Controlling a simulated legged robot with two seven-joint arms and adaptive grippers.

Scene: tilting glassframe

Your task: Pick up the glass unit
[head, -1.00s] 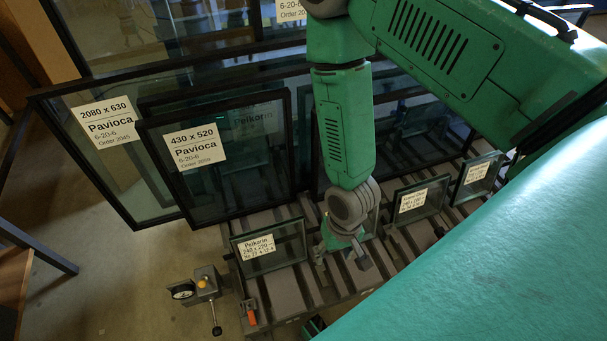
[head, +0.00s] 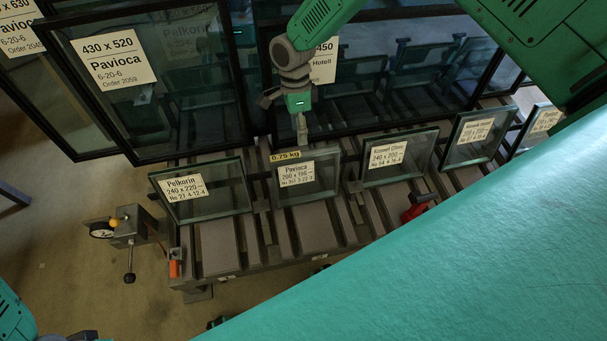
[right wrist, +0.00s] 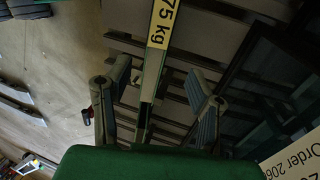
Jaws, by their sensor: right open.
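The glass unit (head: 308,184) is a small upright pane with a white Pavioca 200 x 196 label and a yellow 0.75 kg strip on its top edge. It stands on the slatted rack between two other small panes. My right gripper (head: 302,128) is above its top edge, pointing down. In the right wrist view my open right gripper (right wrist: 160,112) has one finger on each side of the glass unit's edge (right wrist: 153,75). No clear contact shows. My left gripper is not seen; only a green part of my arm shows at the bottom left.
A Pelkorin pane (head: 205,200) stands to the left, and a 240 x 200 pane (head: 398,160) to the right. Large dark-framed windows (head: 165,115) stand close behind.

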